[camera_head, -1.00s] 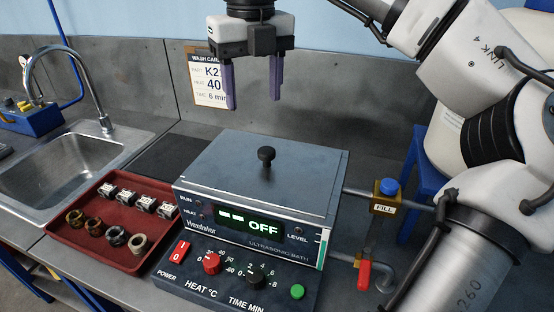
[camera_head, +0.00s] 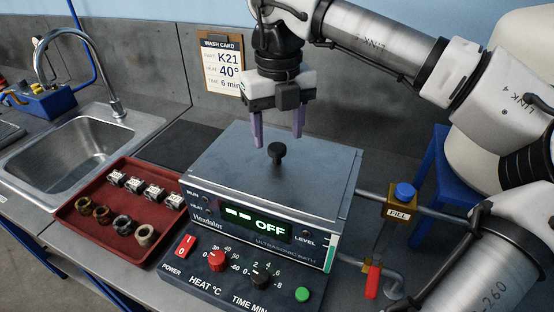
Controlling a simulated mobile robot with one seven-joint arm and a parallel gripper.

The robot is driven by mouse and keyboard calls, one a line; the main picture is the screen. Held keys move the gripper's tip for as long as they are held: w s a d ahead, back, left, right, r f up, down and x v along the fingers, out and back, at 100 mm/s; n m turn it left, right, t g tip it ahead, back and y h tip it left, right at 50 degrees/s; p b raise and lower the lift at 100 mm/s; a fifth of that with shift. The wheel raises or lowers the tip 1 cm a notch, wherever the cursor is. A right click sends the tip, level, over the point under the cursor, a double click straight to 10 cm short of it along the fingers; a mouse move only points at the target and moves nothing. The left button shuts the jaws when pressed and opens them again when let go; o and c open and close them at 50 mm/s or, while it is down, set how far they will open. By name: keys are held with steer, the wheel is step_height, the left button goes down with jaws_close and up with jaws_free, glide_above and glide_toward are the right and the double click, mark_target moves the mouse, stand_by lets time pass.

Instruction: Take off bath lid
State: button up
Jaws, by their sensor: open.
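The ultrasonic bath (camera_head: 203,222) stands on the bench with its display reading OFF. Its flat grey lid (camera_head: 235,178) is on top, with a black knob (camera_head: 277,152) standing up near the middle. My gripper (camera_head: 281,141) points down above the lid with its two purple fingers apart. The fingertips appear close to the knob, one to its left and the other to its right and behind. I cannot tell whether they are level with the knob or still above it. Nothing is held.
A red tray (camera_head: 75,233) with several metal parts lies left of the bath. The sink (camera_head: 75,145) is beyond it. A dark mat (camera_head: 178,148) lies behind the bath's left side. A valve marked FILL (camera_head: 403,200) and a red-handled valve (camera_head: 373,282) are at right.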

mark_target(277, 146)
step_height(277, 146, down, 4)
steer(key=shift+s+a+f+p, duration=0.1)
steer(key=shift+s+f+p, duration=0.05)
steer(key=shift+p, duration=0.4)
steer(key=shift+c, duration=0.5)
jaws_close()
